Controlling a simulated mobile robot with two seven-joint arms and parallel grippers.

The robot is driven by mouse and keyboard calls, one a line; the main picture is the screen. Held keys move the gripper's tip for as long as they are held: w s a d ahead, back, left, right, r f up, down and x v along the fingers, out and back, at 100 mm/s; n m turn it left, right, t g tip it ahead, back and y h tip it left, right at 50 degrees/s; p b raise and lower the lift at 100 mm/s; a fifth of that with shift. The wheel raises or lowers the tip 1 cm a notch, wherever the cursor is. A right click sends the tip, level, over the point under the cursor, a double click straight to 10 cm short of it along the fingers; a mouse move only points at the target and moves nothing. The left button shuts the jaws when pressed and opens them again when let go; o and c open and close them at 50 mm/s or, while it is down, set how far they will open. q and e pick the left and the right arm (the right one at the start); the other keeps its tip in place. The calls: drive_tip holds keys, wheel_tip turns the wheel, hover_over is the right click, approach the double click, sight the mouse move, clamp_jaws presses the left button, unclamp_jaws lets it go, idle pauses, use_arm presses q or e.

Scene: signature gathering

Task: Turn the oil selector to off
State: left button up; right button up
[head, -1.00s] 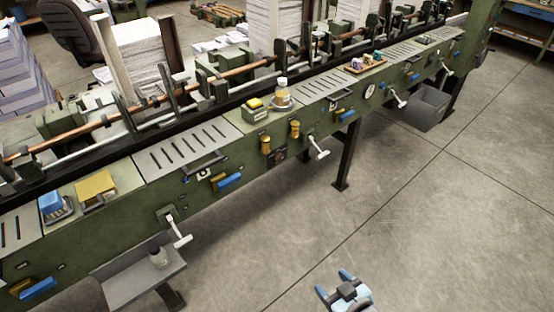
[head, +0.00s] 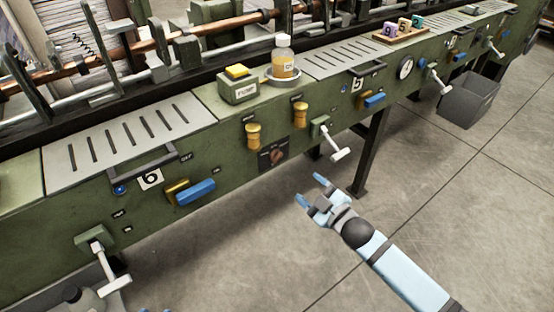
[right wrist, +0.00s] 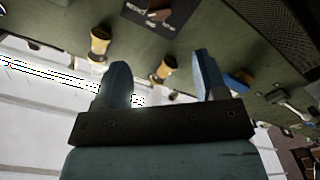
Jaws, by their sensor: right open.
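The oil selector (head: 272,155) is a dark square plate with a small reddish-brown knob, on the front of the green machine below two brass knobs. Its markings are too small to read. It also shows upside down at the top of the right wrist view (right wrist: 158,14). My right gripper (head: 311,190) is open and empty, below and to the right of the selector and apart from it. In the right wrist view, its two blue fingers (right wrist: 160,65) stand wide apart, with the selector beyond them.
Brass knobs (head: 253,135) and (head: 300,114) stick out above the selector. A white-handled crank (head: 333,143) juts out to its right. A blue handle (head: 196,192) is to its left. A dark table leg (head: 370,155) stands behind my right gripper. The floor in front is clear.

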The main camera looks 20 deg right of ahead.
sight(278, 159)
drive_tip(key=b+x, duration=0.1)
drive_tip(key=x, duration=0.8)
drive_tip(key=shift+s+b, duration=0.1)
drive_tip(key=shift+b, duration=0.2)
drive_tip(key=x, duration=0.3)
drive_tip(key=shift+w+a+b, duration=0.15)
drive_tip(key=shift+w+b, duration=0.2)
drive_tip(key=shift+w+a, duration=0.2)
drive_tip(key=shift+w, duration=0.25)
use_arm(q)
drive_tip(key=shift+w+d+r+t+h, duration=0.15)
drive_tip(key=shift+w+d+r+t, duration=0.15)
drive_tip(key=shift+r, duration=0.15)
drive_tip(key=shift+w+d+r+t+h, duration=0.15)
drive_tip(key=shift+d+r+t, duration=0.15)
drive_tip(key=shift+r, duration=0.15)
use_arm(e)
drive_tip(key=c, duration=0.9)
